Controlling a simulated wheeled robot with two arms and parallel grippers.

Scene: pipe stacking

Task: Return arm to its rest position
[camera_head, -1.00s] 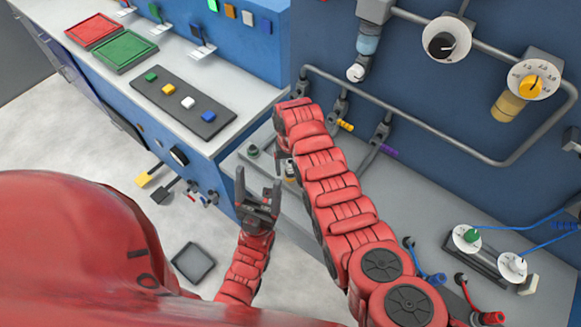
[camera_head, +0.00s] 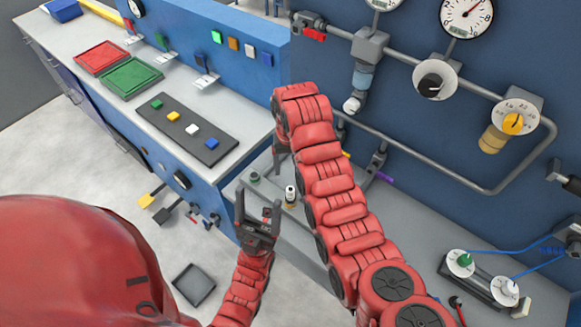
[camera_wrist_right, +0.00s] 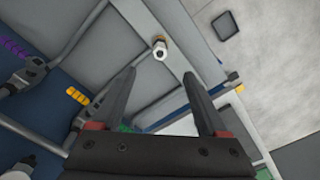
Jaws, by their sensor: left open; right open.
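My right arm (camera_head: 335,190) reaches forward over the bench. In the head view its gripper is mostly hidden behind the wrist. In the right wrist view my right gripper (camera_wrist_right: 157,76) has two dark fingers spread wide with nothing between them. A small pipe fitting (camera_head: 290,195) with a white top and brass-coloured base stands on the grey bench below it. The fitting also shows in the wrist view (camera_wrist_right: 160,48), beyond the fingertips and apart from them. My left gripper (camera_head: 258,207) is open and empty, low in front of the bench edge.
A grey pipe (camera_head: 430,165) with valves runs along the blue wall. A yellow-knobbed dial (camera_head: 512,123) and gauges sit at the right. The left counter carries a red tray (camera_head: 101,57), a green tray (camera_head: 130,77) and a button strip (camera_head: 187,130). A grey tray (camera_head: 194,284) lies on the floor.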

